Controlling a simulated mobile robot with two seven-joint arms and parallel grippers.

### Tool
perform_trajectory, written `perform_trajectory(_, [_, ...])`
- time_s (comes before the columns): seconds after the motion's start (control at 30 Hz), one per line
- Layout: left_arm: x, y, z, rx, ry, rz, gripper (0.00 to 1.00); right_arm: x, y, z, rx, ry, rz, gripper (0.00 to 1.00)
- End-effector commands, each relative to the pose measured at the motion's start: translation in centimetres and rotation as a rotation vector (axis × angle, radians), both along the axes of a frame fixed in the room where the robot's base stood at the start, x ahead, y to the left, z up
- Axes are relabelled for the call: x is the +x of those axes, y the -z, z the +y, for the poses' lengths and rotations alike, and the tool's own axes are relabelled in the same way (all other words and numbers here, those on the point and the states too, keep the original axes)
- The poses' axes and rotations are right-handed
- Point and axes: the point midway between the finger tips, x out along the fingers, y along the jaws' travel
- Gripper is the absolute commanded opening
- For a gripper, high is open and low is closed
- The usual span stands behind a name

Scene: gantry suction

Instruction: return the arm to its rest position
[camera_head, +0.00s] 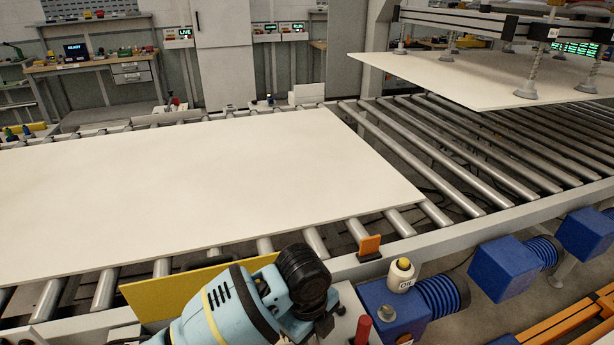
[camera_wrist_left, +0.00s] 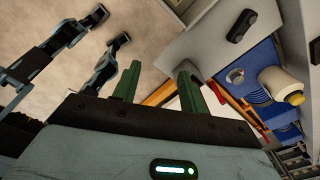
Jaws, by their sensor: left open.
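My left arm (camera_head: 235,310), light blue with a black joint, is at the bottom middle of the head view, in front of the conveyor's near edge. Its gripper does not show clearly there. In the left wrist view my left gripper (camera_wrist_left: 159,74) has two green fingers standing apart, with nothing held between them. My right gripper cannot be made out in either view.
A large white panel (camera_head: 200,185) lies on the roller conveyor (camera_head: 430,150). A second panel (camera_head: 460,82) is under the gantry's suction cups at the upper right. Near the arm are an oil bottle (camera_head: 401,277), a blue motor (camera_head: 400,308) and an orange block (camera_head: 370,245).

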Motion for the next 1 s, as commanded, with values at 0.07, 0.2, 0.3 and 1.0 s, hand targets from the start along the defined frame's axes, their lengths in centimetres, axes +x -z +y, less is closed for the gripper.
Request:
perform_trajectory(0.07, [-0.7,1.3,-0.6,-0.06,-0.067,0.011,0.43,0.0,0.0,-0.1,-0.002,-0.002,0.0,0.43])
perform_trajectory(0.2, [-1.7,3.3,-1.7,-0.177,-0.213,0.026,0.43,0.3,-0.1,-0.4,-0.009,-0.005,-0.007,0.43])
perform_trajectory(0.3, [-2.6,5.1,-2.3,-0.273,-0.351,0.044,0.43,0.4,-0.2,-0.4,-0.01,-0.005,-0.009,0.43])
perform_trajectory(1.0, [-11.8,17.0,8.2,-0.748,-1.561,0.06,0.43,0.2,-0.1,0.1,0.003,0.004,-0.003,0.43])
